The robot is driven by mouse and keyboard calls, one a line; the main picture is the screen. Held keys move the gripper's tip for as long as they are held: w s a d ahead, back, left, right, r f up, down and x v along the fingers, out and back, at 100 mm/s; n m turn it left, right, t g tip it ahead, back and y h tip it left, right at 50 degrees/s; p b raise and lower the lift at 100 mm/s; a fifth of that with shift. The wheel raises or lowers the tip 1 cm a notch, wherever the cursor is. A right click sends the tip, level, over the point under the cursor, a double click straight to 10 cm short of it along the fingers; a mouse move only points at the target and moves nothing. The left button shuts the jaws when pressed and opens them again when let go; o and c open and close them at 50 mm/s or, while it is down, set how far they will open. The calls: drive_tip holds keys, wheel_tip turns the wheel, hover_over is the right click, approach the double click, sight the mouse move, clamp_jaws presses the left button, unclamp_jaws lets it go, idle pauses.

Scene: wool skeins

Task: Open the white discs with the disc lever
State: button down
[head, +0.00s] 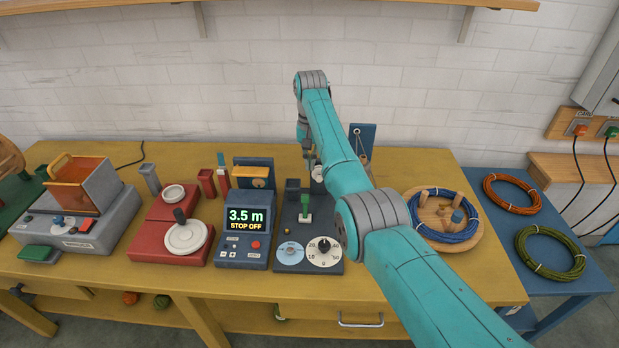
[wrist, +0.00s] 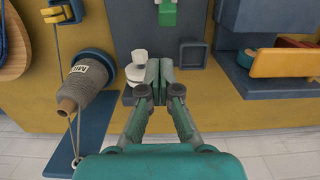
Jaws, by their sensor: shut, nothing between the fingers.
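The white discs (wrist: 137,72) show in the wrist view as a small stacked white piece at the edge of the dark panel. A little of them shows in the head view (head: 317,174), beside my arm. My gripper (wrist: 158,78) is shut and empty, its fingertips just to the right of the discs; I cannot tell whether they touch. A small grey-green piece (wrist: 142,91) sits below the discs, partly hidden by my finger; I cannot tell whether it is the disc lever.
A cone of yarn (wrist: 83,85) on a blue stand (wrist: 92,137) is left of my gripper in the wrist view. A square dark holder (wrist: 192,53) is to the right. The display box (head: 245,230) reads 3.5 m, STOP OFF. A blue coil (head: 445,232) lies right of my arm.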

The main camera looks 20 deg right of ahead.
sight(305, 206)
drive_tip(key=f, duration=0.9)
drive_tip(key=shift+s+a+f, duration=0.1)
drive_tip(key=shift+s+f, duration=0.2)
drive_tip(key=shift+s, duration=0.1)
drive_tip(key=shift+t, duration=0.3)
